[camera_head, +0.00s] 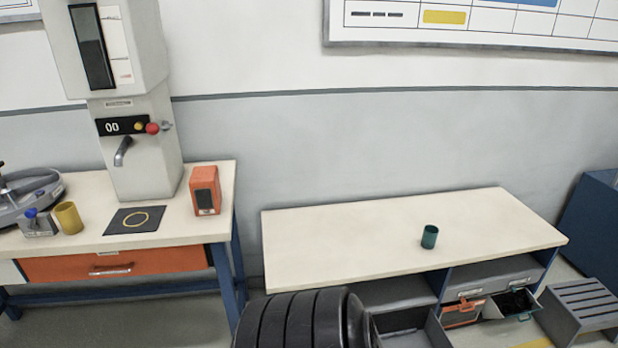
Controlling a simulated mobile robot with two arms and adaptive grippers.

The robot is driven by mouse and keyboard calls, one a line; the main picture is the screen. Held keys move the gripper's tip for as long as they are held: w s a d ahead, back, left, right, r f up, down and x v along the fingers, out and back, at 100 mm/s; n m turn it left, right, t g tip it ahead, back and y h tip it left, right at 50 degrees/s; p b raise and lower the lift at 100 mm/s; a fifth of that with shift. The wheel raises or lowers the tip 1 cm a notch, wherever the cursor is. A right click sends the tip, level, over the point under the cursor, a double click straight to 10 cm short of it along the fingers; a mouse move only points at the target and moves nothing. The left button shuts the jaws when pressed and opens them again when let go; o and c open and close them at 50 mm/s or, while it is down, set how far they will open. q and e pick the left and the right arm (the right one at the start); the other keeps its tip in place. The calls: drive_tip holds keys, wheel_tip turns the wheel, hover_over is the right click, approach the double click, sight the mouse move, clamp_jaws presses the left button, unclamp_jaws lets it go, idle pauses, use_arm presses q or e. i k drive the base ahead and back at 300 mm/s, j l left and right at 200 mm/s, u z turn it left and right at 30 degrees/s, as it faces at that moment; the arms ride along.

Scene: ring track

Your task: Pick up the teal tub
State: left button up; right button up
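The teal tub (429,237) is a small cylinder standing upright on the right-hand cream bench top (340,243), right of the middle of the bench. Nothing touches it and it stands alone there. Neither of my grippers shows in the head view, so nothing of mine is seen near the tub.
A black ribbed object (303,322) is in the front middle, below the bench edge. An open drawer (512,303) and a grey step (580,305) are at lower right. The left table holds a yellow cup (69,218), a black mat (134,220) and an orange box (205,190).

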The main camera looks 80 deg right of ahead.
sight(429, 237)
drive_tip(key=z, duration=3.6)
drive_tip(key=u, duration=0.35)
drive_tip(key=i+l+u, duration=0.2)
drive_tip(key=l+u, duration=0.15)
drive_tip(key=i+l+u, duration=0.1)
drive_tip(key=l+u, duration=0.3)
drive_tip(key=i+l+u, duration=0.1)
drive_tip(key=l+u, duration=0.25)
drive_tip(key=l, duration=0.2)
